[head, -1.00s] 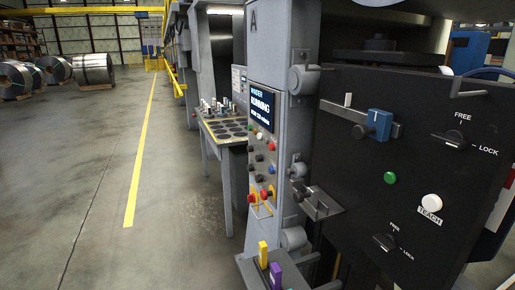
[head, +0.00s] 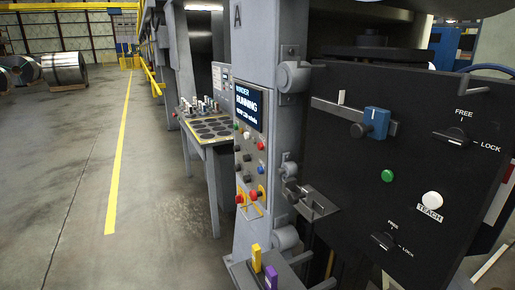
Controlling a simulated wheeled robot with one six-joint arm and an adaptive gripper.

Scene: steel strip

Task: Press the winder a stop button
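The winder control panel (head: 250,150) is on the grey column marked A, left of the middle of the head view. Its screen (head: 248,104) reads WINDER, RUNNING. Below are several small buttons in red, blue, white and black. My gripper is not in view.
A large black panel (head: 360,200) with knobs, a green button (head: 387,176) and a white TEACH button (head: 432,200) fills the right. A yellow block (head: 256,257) and a purple block (head: 271,277) stand low in front. A table (head: 212,135) stands behind. Floor at left is clear.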

